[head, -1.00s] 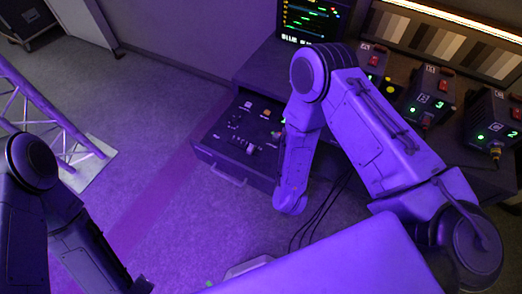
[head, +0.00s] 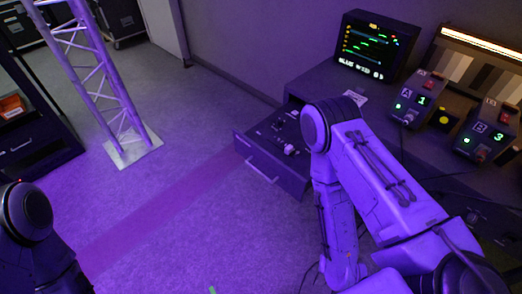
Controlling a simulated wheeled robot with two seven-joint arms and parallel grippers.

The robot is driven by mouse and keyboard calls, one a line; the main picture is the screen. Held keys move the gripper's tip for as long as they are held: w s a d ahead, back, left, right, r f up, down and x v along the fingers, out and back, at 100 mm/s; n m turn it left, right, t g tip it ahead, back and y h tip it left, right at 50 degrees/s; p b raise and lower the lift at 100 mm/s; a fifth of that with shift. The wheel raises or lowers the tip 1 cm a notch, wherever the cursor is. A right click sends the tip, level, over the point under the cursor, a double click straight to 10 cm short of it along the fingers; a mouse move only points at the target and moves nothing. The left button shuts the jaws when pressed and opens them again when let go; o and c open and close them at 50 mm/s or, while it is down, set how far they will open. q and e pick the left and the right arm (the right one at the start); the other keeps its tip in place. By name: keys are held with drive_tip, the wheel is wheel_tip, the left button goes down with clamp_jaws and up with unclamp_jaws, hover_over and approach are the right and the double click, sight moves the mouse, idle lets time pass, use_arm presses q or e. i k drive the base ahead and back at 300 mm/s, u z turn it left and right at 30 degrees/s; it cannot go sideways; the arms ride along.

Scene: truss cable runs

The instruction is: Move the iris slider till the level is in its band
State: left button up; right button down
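An open drawer (head: 273,178) below the desk holds a dark control panel (head: 284,138) with small knobs or sliders. They are too small and dim to tell which one is the iris slider. A dark monitor (head: 369,49) on the desk shows green and coloured bars with a line of white text. I cannot make out a level and its band there. My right arm stands between me and the desk and covers the drawer's right end. Its gripper does not show. My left arm is at the lower left edge, and its gripper is out of the picture.
Boxes marked A (head: 412,103) and B (head: 483,138) with red switches stand on the desk at right. A truss tower (head: 97,75) stands on a pale base plate at left, near a dark cabinet (head: 40,130). The floor between the truss and the drawer is clear.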

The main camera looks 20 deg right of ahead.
sight(289, 149)
drive_tip(key=u, duration=0.8)
drive_tip(key=i, duration=0.55)
drive_tip(key=z, duration=1.85)
drive_tip(key=i, duration=0.5)
